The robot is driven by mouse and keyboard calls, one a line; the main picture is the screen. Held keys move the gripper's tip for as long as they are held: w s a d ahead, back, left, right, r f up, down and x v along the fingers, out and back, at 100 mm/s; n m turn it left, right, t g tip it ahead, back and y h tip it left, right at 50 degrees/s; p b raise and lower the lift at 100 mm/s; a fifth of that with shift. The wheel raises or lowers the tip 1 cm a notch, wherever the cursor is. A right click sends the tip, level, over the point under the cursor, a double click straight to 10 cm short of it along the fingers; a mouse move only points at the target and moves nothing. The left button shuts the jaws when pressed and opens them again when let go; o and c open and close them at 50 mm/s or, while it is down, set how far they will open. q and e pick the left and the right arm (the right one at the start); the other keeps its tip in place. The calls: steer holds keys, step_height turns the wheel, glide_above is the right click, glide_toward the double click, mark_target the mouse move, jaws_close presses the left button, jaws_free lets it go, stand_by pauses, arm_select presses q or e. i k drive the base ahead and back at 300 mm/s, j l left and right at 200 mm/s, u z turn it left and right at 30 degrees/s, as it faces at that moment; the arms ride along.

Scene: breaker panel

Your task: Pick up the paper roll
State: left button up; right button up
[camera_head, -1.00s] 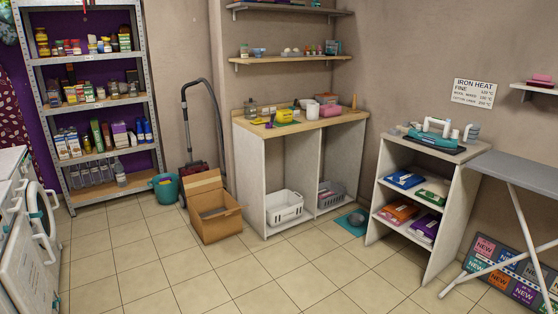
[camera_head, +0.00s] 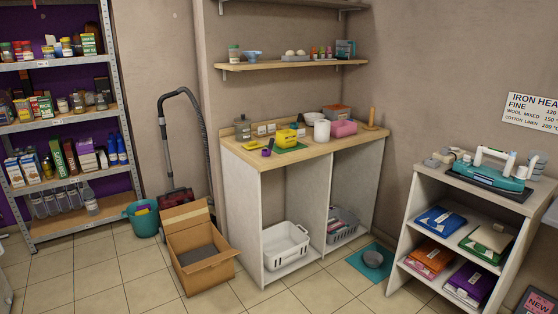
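A white upright cylinder that looks like the paper roll (camera_head: 322,131) stands on the wooden counter top (camera_head: 255,155). It is right of the yellow item (camera_head: 286,137) and left of a pink pack (camera_head: 344,128). A wooden peg on a base (camera_head: 372,118) stands bare at the counter's right end. Neither of my grippers shows in the head view.
An open cardboard box (camera_head: 198,250) and a teal bucket (camera_head: 144,217) stand on the floor left of the counter. A vacuum cleaner (camera_head: 175,197) leans behind them. A teal mat with a bowl (camera_head: 372,263) lies at right. Tiled floor ahead is clear.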

mark_target(322, 127)
steer(key=i+z, duration=0.2)
steer(key=i, duration=0.25)
steer(key=i+j+z, duration=0.2)
steer(key=i, duration=0.2)
steer(key=i+j+z, duration=0.2)
steer(key=i, duration=0.25)
steer(key=i+j+z, duration=1.2)
steer(key=k, duration=0.05)
